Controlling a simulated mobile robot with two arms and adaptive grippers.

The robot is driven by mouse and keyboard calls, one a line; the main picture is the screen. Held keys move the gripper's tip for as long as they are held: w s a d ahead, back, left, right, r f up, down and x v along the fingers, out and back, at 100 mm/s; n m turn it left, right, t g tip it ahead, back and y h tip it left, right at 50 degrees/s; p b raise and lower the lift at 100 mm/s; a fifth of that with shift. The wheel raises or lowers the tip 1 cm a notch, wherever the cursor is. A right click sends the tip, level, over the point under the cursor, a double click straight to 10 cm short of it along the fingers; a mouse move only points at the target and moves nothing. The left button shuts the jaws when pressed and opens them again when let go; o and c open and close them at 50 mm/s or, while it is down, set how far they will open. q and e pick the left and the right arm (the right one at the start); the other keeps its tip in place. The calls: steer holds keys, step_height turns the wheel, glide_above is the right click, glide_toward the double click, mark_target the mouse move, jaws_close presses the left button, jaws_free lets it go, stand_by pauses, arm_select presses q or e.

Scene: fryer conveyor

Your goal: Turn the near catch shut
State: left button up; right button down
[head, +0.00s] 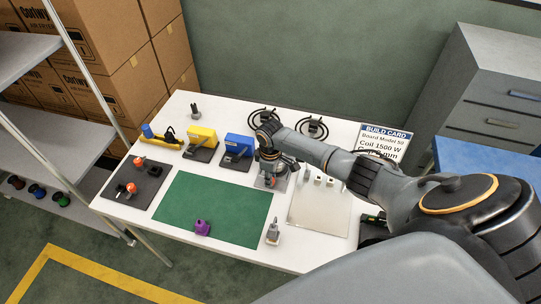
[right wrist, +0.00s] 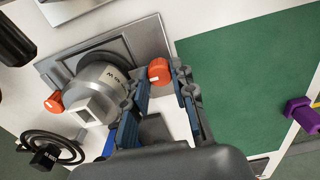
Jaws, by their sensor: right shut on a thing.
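A grey fixture plate (right wrist: 75,50) carries a round grey coil housing (right wrist: 97,92) with a square opening and printed letters. An orange-red catch knob (right wrist: 159,71) is at the plate edge by the green mat, and a second orange catch knob (right wrist: 54,103) is on the opposite side of the housing. My right gripper (right wrist: 161,74) has its two blue-grey fingers on either side of the first knob, shut on it. In the head view my right gripper (head: 272,168) is over the plate (head: 262,184) and hides most of the housing. My left gripper is not in view.
The green mat (head: 212,207) has a purple part (head: 202,228) at its front edge. A grey part (head: 272,232) stands right of it. A blue machine (head: 237,147), a yellow machine (head: 201,138) and black cable coils (head: 312,126) stand behind. A pale tray (head: 318,212) lies to the right.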

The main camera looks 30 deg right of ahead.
steer(key=c, duration=1.1)
jaws_free()
steer(key=shift+r, duration=0.15)
steer(key=shift+r, duration=0.35)
step_height(320, 180, up, 11)
steer(key=shift+s, duration=0.1)
